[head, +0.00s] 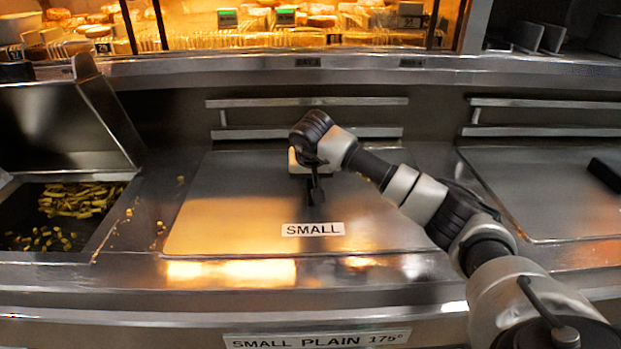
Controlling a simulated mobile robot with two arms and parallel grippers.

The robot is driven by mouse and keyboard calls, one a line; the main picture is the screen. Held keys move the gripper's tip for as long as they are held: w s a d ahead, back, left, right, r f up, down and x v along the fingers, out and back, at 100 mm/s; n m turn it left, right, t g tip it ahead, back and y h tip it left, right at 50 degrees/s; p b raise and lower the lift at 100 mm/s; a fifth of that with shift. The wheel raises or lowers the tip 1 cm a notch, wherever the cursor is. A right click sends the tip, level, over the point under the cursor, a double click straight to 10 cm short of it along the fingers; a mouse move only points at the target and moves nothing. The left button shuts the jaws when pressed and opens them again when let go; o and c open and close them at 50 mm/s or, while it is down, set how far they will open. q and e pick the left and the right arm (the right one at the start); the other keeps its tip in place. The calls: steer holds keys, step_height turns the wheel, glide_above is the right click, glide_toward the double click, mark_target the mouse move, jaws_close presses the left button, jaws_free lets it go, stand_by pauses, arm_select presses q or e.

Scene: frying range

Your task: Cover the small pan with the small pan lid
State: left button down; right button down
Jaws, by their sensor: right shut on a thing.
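The small pan lid (235,205) is a flat metal plate with a white "SMALL" label near its front edge. It lies flat, or nearly so, over the place of the small pan, above the front label "SMALL PLAIN 175°". The pan's opening is hidden under it, and I cannot tell whether the lid rests fully on the rim. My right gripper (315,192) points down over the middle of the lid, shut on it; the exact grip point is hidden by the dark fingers. My left gripper is not in view.
An open pan (60,215) with yellow fried pieces is at the left, its lid (65,120) raised. Another flat metal lid (545,190) lies at the right. A rail (300,102) runs behind the small lid. A lit food display (270,25) is at the back.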

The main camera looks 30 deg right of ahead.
steer(key=shift+f, duration=0.25)
steer(key=c, duration=0.8)
jaws_free()
steer(key=shift+o, duration=0.2)
steer(key=shift+r, duration=0.1)
steer(key=shift+r+p, duration=2.8)
steer(key=shift+r, duration=0.7)
steer(key=s+a+p, duration=0.1)
steer(key=s+a, duration=0.7)
steer(key=s, duration=0.5)
steer(key=shift+s+a+r, duration=0.2)
steer(key=shift+s+r, duration=0.2)
steer(key=shift+r, duration=0.05)
